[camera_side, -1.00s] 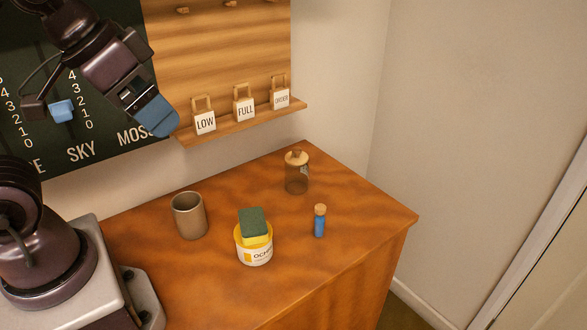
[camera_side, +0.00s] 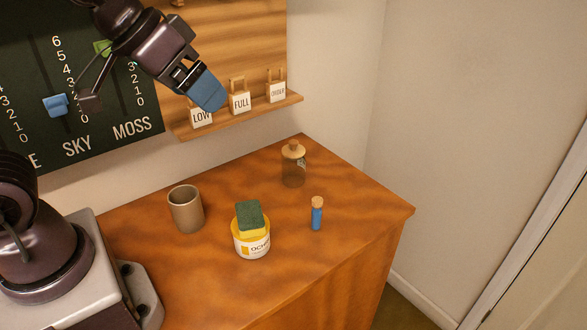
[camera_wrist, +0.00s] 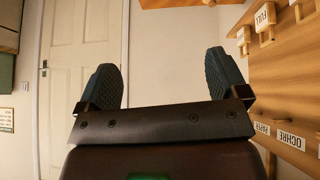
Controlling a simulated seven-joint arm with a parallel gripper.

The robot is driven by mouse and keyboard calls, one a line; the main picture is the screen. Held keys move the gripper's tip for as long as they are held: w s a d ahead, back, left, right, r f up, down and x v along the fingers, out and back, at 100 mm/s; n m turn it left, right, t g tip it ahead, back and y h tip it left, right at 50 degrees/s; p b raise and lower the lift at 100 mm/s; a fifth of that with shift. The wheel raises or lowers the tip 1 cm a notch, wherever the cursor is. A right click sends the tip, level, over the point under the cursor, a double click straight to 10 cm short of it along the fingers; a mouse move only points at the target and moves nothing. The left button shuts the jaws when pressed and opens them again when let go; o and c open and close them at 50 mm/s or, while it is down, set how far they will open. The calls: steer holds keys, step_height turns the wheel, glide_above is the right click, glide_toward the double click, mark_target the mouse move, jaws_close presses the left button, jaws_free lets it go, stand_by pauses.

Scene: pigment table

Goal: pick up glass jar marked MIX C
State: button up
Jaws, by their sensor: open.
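A glass jar (camera_side: 293,170) with a cork-coloured lid stands upright at the back of the wooden table (camera_side: 350,215) in the side view. Its marking is too small to read. My gripper (camera_side: 210,95) is high up in front of the wooden rack, above and to the left of the jar, touching nothing I can make out. In the wrist view, the two dark blue finger pads of my gripper (camera_wrist: 165,80) are wide apart with nothing between them. The jar is not in the wrist view.
A rack shelf (camera_side: 245,117) holds tags. A slider board (camera_side: 90,120) hangs left.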

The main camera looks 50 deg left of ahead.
steer(key=w+f+n+t, duration=0.1)
steer(key=w+f+t, duration=0.1)
steer(key=w, duration=0.6)
steer(key=n+t+y, duration=0.3)
steer(key=n+y, duration=0.2)
steer(key=y, duration=0.4)
glide_above(291, 153)
steer(key=s+d, duration=0.2)
steer(key=s, duration=0.1)
step_height(291, 153, down, 18)
steer(key=f, duration=0.6)
steer(key=shift+w+a+f, duration=0.15)
steer(key=shift+w+f, duration=0.1)
steer(key=x, duration=0.5)
steer(key=c, duration=1.4)
